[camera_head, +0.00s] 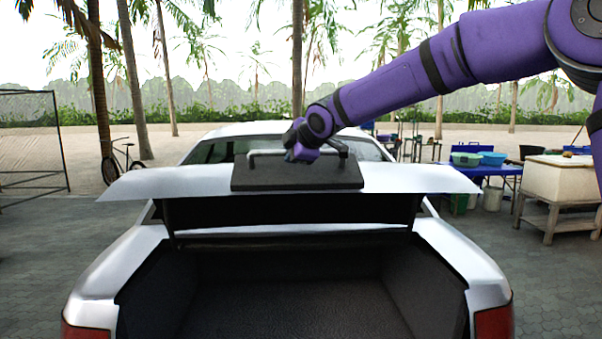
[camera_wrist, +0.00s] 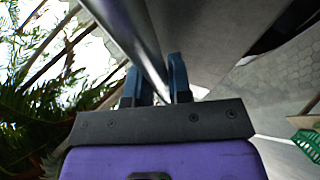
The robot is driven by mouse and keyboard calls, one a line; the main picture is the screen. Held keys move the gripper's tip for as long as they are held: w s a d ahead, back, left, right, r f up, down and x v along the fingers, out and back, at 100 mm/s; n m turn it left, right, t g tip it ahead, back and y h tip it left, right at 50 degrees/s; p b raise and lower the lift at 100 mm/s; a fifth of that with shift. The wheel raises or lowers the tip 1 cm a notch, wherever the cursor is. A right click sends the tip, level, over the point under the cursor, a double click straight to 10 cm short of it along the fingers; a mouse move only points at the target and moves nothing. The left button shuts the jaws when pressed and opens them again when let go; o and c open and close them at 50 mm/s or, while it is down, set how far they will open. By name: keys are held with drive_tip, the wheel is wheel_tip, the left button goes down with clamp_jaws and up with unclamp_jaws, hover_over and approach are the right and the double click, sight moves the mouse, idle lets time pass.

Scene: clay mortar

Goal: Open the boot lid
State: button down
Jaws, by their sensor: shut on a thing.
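The silver boot lid (camera_head: 425,180) is raised above the back of the silver car, and the dark boot space (camera_head: 300,300) shows below it. A black plate with a grey bar handle (camera_head: 265,153) sits on the lid. My gripper (camera_head: 302,150) is at this handle, above the lid. In the wrist view my gripper (camera_wrist: 160,85) has its two blue fingers on either side of the metal bar (camera_wrist: 137,40), shut on it. In the head view the fingertips are too small to make out.
A blue table (camera_head: 490,170) with basins and a pale chest (camera_head: 560,180) on a wooden stand are at the right. A bicycle (camera_head: 122,165) and a metal frame (camera_head: 35,150) are at the left. Paved ground beside the car is clear.

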drive_tip(key=shift+w+r, duration=0.9)
drive_tip(key=shift+w, duration=0.3)
drive_tip(key=c, duration=1.1)
unclamp_jaws()
drive_tip(key=shift+o, duration=0.2)
drive_tip(key=shift+s, duration=0.1)
drive_tip(key=v, duration=1)
drive_tip(key=shift+s+d+r, duration=0.15)
drive_tip(key=shift+s+r, duration=0.05)
drive_tip(key=shift+r, duration=0.05)
